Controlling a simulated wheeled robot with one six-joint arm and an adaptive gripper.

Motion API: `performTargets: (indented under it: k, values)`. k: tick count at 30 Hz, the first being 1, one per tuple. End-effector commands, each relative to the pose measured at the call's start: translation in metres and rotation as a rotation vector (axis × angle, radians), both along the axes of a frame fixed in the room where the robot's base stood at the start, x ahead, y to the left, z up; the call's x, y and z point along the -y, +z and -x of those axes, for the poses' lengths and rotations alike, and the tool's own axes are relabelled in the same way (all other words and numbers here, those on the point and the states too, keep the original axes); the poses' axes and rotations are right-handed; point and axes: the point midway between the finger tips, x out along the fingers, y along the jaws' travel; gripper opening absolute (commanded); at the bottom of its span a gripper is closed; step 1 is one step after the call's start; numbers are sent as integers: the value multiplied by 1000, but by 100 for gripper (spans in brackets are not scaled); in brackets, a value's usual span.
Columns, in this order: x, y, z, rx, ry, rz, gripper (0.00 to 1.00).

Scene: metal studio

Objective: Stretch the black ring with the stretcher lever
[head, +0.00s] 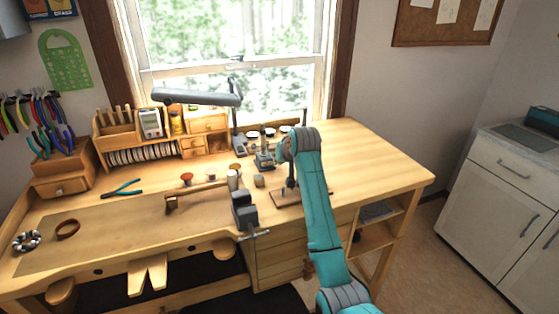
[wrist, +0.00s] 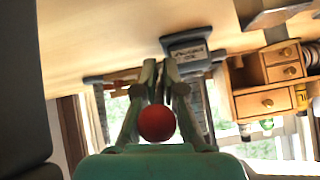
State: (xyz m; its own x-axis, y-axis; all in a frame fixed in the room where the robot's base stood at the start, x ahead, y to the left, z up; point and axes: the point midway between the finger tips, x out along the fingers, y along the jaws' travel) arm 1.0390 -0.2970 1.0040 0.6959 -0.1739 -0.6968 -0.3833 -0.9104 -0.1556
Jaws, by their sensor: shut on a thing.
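A ring stretcher with a dark upright post stands on a brown base (head: 285,200) on the bench, partly hidden behind my arm in the head view. In the wrist view my gripper (wrist: 163,75) has its two fingers closed in around a round red knob (wrist: 157,123), which looks like the end of the stretcher lever. The lever's shaft is not visible. My gripper itself is hidden behind my arm's wrist in the head view. I cannot make out the black ring in either view.
A grey vise (head: 244,212) sits at the bench's front edge, left of the stretcher. The bench's right side is clear.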

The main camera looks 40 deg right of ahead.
Motion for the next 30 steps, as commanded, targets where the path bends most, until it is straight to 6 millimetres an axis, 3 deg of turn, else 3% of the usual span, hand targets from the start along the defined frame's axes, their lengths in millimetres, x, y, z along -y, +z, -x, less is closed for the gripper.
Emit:
performTargets:
  k: [3,4,6,19,30]
  values:
    - [2,-6,2,-11,-5,-2,0]
    - [2,-6,2,-11,-6,-2,15]
    - [2,-5,2,-10,-5,-2,33]
    - [0,5,6,-1,-2,1,33]
    - [-11,53,53,1,-4,1,33]
